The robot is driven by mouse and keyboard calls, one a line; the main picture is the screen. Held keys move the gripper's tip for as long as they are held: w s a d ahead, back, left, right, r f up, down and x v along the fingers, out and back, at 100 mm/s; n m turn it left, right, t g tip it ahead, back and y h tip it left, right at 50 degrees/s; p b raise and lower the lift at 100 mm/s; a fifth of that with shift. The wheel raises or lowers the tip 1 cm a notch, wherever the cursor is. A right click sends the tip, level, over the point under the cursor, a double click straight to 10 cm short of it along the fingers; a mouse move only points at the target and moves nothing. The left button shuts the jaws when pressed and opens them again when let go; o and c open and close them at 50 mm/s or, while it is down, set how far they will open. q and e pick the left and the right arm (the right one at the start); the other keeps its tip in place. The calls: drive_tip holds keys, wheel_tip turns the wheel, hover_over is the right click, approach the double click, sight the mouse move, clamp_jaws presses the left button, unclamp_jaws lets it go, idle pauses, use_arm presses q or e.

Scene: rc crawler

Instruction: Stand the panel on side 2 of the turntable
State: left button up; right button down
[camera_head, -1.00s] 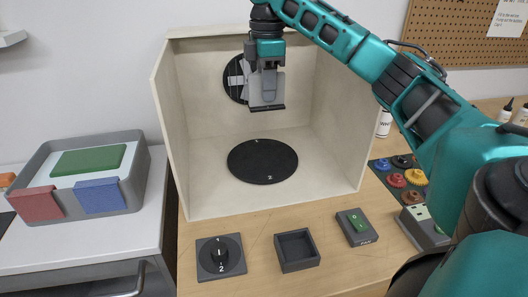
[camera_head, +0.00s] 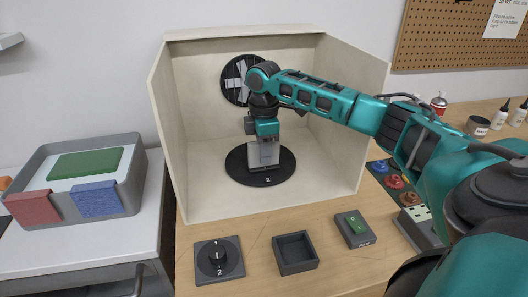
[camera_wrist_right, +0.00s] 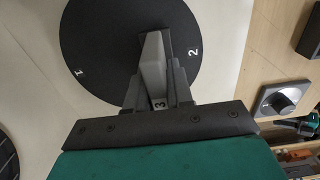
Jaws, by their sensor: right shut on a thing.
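The panel (camera_head: 263,158) is a pale grey upright plate. My right gripper (camera_head: 264,145) is shut on its upper part from above. The panel is over the front part of the black turntable (camera_head: 238,170), just behind the mark 2. I cannot tell whether its foot touches the disc. My left gripper is not in view.
A pale open-fronted booth (camera_head: 162,120) surrounds the turntable, with a black disc (camera_head: 229,83) on its back wall. In front stand a dial (camera_head: 219,258), an empty dark tray (camera_head: 295,253) and a green switch (camera_head: 357,226). A grey bin (camera_head: 130,165) with coloured pieces stands left.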

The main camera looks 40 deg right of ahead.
drive_tip(key=shift+f, duration=0.15)
drive_tip(key=c, duration=1.5)
unclamp_jaws()
drive_tip(key=shift+f, duration=0.15)
drive_tip(key=o, duration=0.5)
wheel_tip(320, 180, up, 12)
drive_tip(key=shift+r, duration=0.15)
